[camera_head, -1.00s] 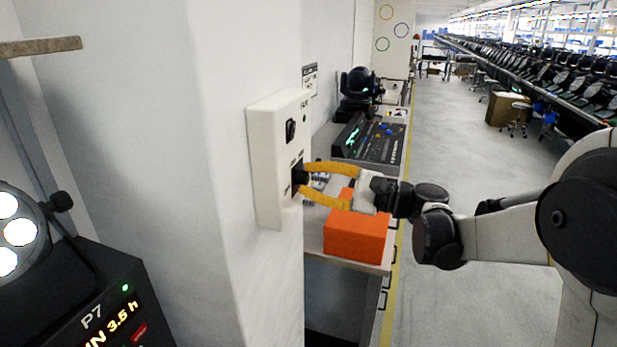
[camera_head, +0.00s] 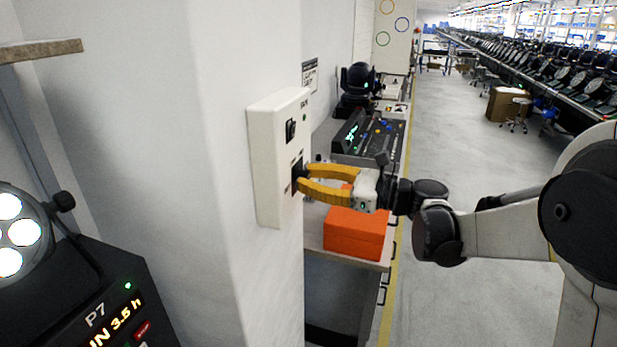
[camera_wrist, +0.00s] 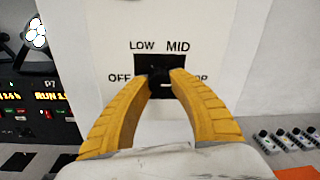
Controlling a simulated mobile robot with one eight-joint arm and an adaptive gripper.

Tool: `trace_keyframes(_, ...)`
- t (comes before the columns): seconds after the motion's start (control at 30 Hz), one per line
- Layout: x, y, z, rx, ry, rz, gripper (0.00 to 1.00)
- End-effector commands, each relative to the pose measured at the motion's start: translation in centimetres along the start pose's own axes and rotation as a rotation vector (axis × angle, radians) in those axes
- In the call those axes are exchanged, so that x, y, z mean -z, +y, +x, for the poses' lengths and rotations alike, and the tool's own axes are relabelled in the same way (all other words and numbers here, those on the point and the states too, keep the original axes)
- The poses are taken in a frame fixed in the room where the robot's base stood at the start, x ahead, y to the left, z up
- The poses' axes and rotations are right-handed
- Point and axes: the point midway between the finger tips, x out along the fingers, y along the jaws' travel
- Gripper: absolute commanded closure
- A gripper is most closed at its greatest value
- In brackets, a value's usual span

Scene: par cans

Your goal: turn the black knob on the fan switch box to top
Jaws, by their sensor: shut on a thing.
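The cream fan switch box (camera_head: 265,150) is fixed to the white wall in the head view, and its front fills the middle of the wrist view (camera_wrist: 200,20). The black knob (camera_wrist: 160,77) sits on a dark plate, with OFF at left, LOW and MID above, and a partly covered label ending in OP at right. My gripper (camera_head: 302,178) reaches the box from the right. Its yellow fingers (camera_wrist: 160,80) are shut on the knob from both sides. The fingers hide much of the knob, so I cannot tell where it points.
A black rocker switch (camera_head: 291,131) is higher on the box. An orange box (camera_head: 355,234) stands on the bench below my gripper. A control console (camera_head: 370,138) and black lamp (camera_head: 360,85) are behind. A lit device (camera_head: 100,300) is at lower left. The aisle at right is open.

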Motion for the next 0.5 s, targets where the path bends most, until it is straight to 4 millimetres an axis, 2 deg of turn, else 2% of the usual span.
trace_keyframes(0.5, 0.14, 0.14, 0.0, -0.003, 0.006, 0.047, 1.0)
